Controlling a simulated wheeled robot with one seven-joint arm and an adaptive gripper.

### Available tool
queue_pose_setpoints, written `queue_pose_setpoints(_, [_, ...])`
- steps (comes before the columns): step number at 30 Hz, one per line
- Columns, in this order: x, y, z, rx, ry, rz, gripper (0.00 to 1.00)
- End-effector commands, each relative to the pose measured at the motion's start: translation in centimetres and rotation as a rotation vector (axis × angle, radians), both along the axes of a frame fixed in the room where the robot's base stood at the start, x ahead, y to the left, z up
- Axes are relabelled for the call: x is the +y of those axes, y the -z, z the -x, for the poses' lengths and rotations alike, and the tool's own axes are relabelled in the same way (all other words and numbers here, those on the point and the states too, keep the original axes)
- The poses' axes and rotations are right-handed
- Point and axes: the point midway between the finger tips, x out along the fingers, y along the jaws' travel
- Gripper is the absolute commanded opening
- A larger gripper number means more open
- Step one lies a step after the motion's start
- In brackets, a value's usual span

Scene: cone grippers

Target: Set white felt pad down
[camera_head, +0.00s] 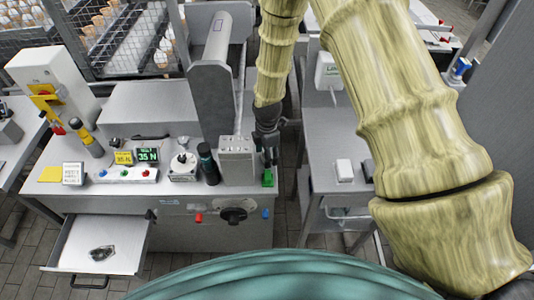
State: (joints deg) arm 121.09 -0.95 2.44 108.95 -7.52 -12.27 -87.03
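My gripper (270,157) is dark and small in the head view and points down over the right end of the grey machine top. I cannot tell whether its fingers are open or shut, and no white pad shows clearly between them. A small green block (268,179) stands just below the fingertips; I cannot tell whether they touch. I cannot tell whether either is the white felt pad.
A grey box (237,160) and a dark bottle (208,164) stand close left of my gripper. The machine top (120,180) also holds displays and a button strip. An open drawer (125,240) juts out at lower left. A gap separates machine and side table (325,150).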

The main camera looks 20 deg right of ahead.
Motion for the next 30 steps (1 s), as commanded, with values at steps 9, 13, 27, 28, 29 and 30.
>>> queue_pose_setpoints(9, [0.0, -1.7, -0.1, -0.003, 0.001, -0.001, 0.6])
queue_pose_setpoints(13, [0.0, -3.1, -0.1, -0.002, 0.0, -0.001, 0.6])
queue_pose_setpoints(27, [0.0, -8.7, -0.1, -0.002, 0.0, -0.001, 0.6])
queue_pose_setpoints(28, [0.0, -9.1, -0.1, -0.003, 0.0, -0.001, 0.6])
queue_pose_setpoints(29, [0.0, -9.4, -0.1, -0.003, 0.0, -0.001, 0.6])
queue_pose_setpoints(30, [0.0, -9.8, -0.1, -0.003, 0.0, -0.001, 0.6])
